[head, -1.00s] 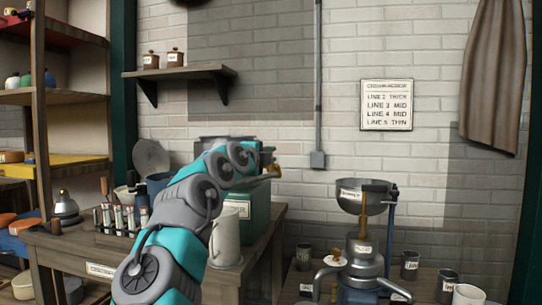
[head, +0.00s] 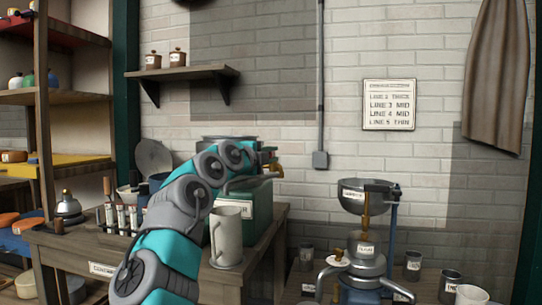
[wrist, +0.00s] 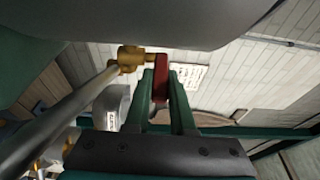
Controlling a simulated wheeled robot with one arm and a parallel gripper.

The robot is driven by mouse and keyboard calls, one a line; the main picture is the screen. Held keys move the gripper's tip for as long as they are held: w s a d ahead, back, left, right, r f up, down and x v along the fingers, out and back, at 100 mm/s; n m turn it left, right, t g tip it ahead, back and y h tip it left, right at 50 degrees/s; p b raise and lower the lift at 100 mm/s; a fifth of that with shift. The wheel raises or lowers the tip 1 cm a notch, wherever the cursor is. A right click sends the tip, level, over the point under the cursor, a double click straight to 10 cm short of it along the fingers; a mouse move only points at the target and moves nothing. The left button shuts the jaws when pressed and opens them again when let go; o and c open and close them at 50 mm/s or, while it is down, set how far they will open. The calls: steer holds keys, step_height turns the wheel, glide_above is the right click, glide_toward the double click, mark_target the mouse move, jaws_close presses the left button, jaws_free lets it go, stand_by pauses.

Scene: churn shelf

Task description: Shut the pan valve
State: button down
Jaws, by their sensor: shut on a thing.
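A brass valve (wrist: 130,58) with a red lever (wrist: 160,80) shows in the wrist view, at the end of a grey metal spout (wrist: 60,115). My gripper (wrist: 161,78) is shut on the red lever, with one green finger on each side of it. In the head view my gripper (head: 267,153) is at the right end of my arm, just above the brass valve (head: 276,171). There the spout (head: 245,184) runs in front of the green box (head: 262,205). The red lever is too small to make out in the head view.
A pale jug (head: 227,238) stands on the wooden bench just below the spout. A rack of tubes (head: 115,218) is at the left. A metal bowl (head: 368,194) on a cranked machine stands at the right, with several small cups around it.

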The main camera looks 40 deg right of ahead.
steer(key=c, duration=1)
jaws_free()
steer(key=shift+c, duration=0.2)
steer(key=b+v, duration=0.1)
steer(key=v, duration=0.6)
steer(key=shift+s+a, duration=0.2)
steer(key=shift+a, duration=0.15)
steer(key=shift+o, duration=0.2)
